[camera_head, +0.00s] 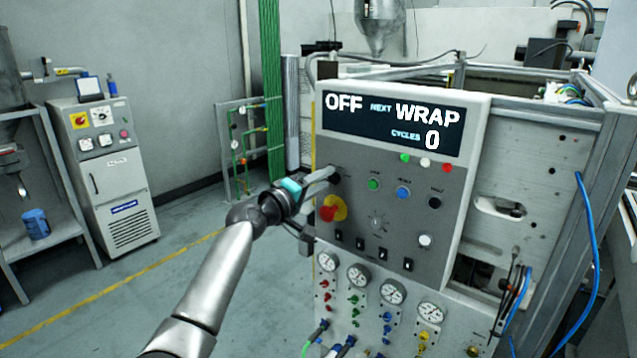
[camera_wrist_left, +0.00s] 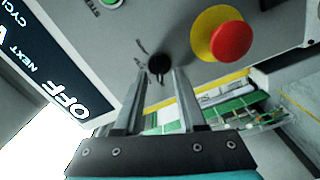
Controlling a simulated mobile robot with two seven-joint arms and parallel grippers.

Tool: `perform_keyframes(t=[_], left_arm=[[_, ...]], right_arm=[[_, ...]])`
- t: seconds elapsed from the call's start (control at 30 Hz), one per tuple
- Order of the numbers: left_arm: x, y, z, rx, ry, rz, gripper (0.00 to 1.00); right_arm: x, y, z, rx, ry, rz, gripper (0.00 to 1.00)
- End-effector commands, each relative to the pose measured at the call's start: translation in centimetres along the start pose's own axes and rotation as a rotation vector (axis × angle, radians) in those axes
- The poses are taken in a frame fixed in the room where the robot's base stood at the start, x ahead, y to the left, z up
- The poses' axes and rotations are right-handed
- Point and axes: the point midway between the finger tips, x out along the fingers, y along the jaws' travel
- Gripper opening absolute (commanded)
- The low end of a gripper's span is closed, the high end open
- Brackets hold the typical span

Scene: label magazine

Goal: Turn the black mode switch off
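The black mode switch (camera_wrist_left: 158,64) is a small round knob on the grey panel, with markings beside it too small to read. In the wrist view it shows between the tips of my left gripper (camera_wrist_left: 159,73), whose two fingers are apart with nothing gripped. Whether the tips touch the knob I cannot tell. In the head view my left gripper (camera_head: 329,174) reaches the panel's upper left, and the switch (camera_head: 336,178) is partly hidden by the fingers. The display (camera_head: 391,124) reads OFF, NEXT WRAP, CYCLES 0. My right gripper is not in view.
A red emergency button (camera_wrist_left: 231,41) on a yellow base sits close beside the switch, just below it in the head view (camera_head: 329,213). Green, blue and black buttons (camera_head: 403,193) lie to the right. Gauges (camera_head: 359,275) sit lower down. Open floor (camera_head: 150,285) lies left.

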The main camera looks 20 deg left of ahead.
Motion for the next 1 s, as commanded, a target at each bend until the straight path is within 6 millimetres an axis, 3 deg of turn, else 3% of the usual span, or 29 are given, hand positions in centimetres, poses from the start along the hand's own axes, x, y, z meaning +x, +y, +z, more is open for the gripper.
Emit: perform_keyframes(t=[0.27, 1.0], left_arm=[[-1.7, -0.1, 0.0, 0.002, 0.001, -0.001, 0.40], [-12.9, -0.1, 0.1, 0.003, -0.001, -0.002, 0.40]], right_arm=[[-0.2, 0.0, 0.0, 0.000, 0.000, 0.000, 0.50], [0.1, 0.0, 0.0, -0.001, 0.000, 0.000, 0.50]])
